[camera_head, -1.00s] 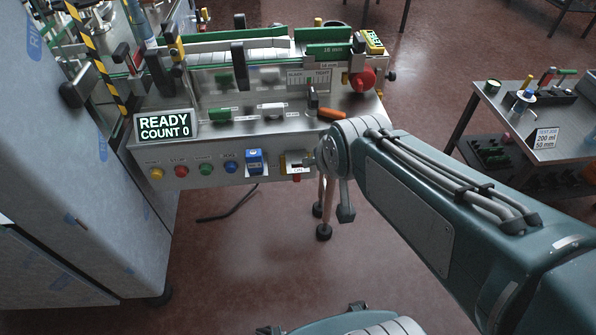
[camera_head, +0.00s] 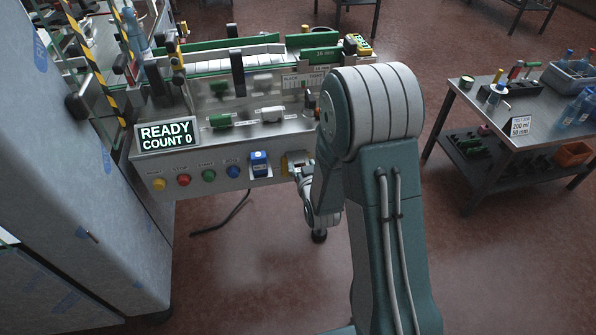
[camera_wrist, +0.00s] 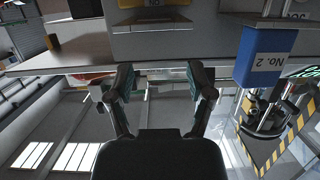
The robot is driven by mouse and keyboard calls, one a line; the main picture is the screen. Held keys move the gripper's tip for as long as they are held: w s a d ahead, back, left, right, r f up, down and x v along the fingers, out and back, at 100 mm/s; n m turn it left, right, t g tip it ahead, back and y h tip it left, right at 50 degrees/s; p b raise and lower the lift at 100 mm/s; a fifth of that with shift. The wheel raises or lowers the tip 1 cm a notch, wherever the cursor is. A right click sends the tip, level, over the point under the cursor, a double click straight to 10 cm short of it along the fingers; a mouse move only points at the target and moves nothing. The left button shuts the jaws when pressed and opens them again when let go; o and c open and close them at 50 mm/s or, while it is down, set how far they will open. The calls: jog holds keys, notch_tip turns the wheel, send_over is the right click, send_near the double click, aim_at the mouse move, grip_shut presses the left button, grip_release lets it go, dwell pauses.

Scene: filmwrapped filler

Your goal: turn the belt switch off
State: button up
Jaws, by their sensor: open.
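A yellow plate (camera_head: 284,166) sits at the right end of the machine's front panel, mostly hidden by my gripper. Which control is the belt switch I cannot read. My gripper (camera_head: 300,172) is at that right end, close in front of the plate. In the wrist view my gripper (camera_wrist: 160,80) has its two fingers spread with nothing between them. A yellow edge (camera_wrist: 155,3) shows at the top there, beyond the fingertips. A blue box (camera_head: 259,163) sits left of the plate; it also shows in the wrist view (camera_wrist: 266,58), with "No. 2" upside down.
Yellow, red (camera_head: 183,180), green and blue buttons line the panel left of the blue box. A display (camera_head: 168,134) reads READY COUNT 0. A grey cabinet (camera_head: 90,180) stands at left. A side table (camera_head: 510,120) with bottles stands at right.

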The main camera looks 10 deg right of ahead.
jog(key=s+f+t, duration=0.3)
jog(key=s+f, duration=0.1)
jog(key=f, duration=0.4)
jog(key=w, duration=1.1)
jog(key=shift+d+f, duration=0.1)
jog(key=shift+d, duration=0.15)
jog(key=shift+c, duration=0.3)
grip_shut()
